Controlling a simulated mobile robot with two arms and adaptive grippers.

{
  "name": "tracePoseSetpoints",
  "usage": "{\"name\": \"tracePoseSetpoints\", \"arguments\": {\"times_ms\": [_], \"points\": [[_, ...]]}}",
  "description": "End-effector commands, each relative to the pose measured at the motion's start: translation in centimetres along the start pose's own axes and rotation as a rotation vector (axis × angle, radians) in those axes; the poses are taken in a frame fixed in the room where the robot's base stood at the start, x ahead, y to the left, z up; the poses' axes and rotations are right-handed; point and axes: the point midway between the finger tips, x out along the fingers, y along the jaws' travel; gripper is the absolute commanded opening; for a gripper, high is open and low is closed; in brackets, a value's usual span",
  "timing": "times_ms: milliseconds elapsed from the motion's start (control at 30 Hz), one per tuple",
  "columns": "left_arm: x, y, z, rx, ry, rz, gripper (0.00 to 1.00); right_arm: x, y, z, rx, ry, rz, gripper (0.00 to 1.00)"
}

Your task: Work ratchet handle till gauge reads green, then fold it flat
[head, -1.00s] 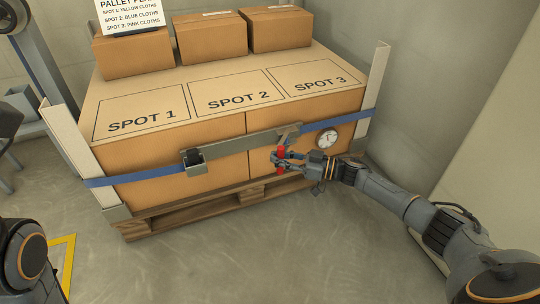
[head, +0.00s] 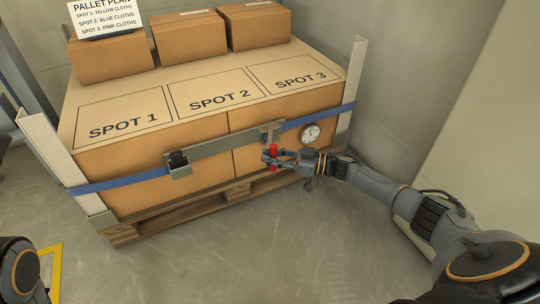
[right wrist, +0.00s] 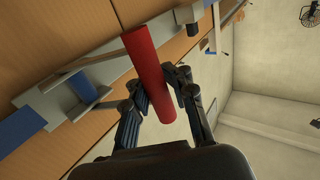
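The ratchet's red handle grip (head: 273,149) stands out from the front of the boxed pallet load, on a grey metal bar (head: 222,146) across the blue strap. My right gripper (head: 275,158) is around it. In the right wrist view the red grip (right wrist: 145,60) passes between the fingers of my right gripper (right wrist: 160,92), which appear closed against both its sides. The round gauge (head: 310,132) hangs on the strap right of the handle. Its face looks pale; its reading is too small to tell. My left gripper is out of view.
Large cartons marked SPOT 1 to SPOT 3 stand on a wooden pallet (head: 205,202). Small boxes (head: 187,36) and a pallet plan sign (head: 103,16) are on top. A white corner post (head: 352,82) stands right of the gauge. The floor (head: 240,250) in front is clear.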

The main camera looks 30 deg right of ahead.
Motion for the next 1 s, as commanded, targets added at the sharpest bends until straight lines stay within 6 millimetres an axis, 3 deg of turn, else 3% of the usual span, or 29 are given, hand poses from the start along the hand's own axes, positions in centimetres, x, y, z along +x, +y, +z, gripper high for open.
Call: {"name": "tracePoseSetpoints", "arguments": {"times_ms": [33, 100, 467, 1000], "points": [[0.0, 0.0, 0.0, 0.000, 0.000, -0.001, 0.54, 0.0, -0.3, 0.4, 0.003, -0.006, -0.005, 0.32], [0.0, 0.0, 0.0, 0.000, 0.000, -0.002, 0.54, 0.0, -0.2, 0.3, 0.002, -0.005, -0.003, 0.42], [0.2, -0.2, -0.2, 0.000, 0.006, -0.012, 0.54, -0.5, 0.1, 0.1, 0.001, -0.003, 0.004, 0.42], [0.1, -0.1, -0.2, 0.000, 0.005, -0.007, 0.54, -10.3, -0.1, 0.2, 0.002, -0.006, 0.003, 0.42]]}}
